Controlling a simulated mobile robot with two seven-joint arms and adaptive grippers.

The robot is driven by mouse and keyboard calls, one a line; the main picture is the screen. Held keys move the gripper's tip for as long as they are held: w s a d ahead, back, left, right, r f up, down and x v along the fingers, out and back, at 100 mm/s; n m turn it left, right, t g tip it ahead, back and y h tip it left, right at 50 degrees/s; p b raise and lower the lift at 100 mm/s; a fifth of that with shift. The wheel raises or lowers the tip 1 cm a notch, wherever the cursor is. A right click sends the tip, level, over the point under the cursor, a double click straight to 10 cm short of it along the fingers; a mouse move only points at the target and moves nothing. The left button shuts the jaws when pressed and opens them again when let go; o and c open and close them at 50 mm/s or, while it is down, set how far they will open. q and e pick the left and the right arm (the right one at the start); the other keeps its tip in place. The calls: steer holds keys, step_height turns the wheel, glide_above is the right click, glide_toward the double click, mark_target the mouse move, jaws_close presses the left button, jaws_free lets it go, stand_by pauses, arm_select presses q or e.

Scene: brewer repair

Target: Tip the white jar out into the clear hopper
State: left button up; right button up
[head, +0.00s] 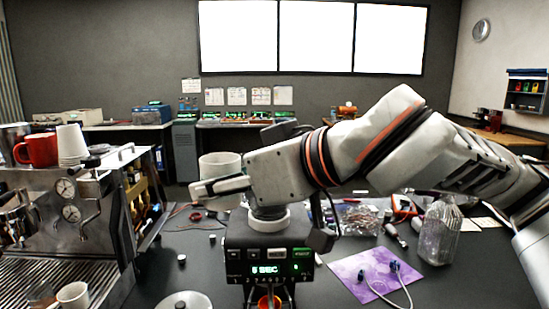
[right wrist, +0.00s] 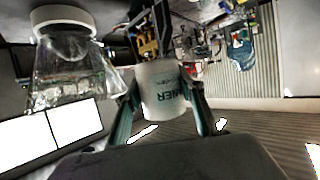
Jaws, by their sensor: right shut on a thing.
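The white jar (head: 220,166) is held to the left of the grinder's top in the head view and looks roughly upright. My right gripper (head: 222,187) is shut on it. In the right wrist view the jar (right wrist: 163,90), with dark lettering, sits between the two fingers. The clear hopper (right wrist: 72,75) shows at the upper left of that view, on a white collar (right wrist: 68,17), apart from the jar. In the head view the collar (head: 268,219) shows on the black grinder (head: 268,258); my gripper and arm hide most of the hopper. My left gripper is out of view.
The espresso machine (head: 75,215) stands at the left with a red mug (head: 37,150) and stacked white cups (head: 72,144) on top. A clear bottle (head: 440,230) and a purple mat (head: 367,275) are at the right. Small parts clutter the dark table.

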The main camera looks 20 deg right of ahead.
mark_target(217, 154)
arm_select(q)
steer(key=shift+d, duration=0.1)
arm_select(e)
steer(key=shift+d+r, duration=0.1)
steer(key=shift+r, duration=0.05)
steer(key=shift+r, duration=0.1)
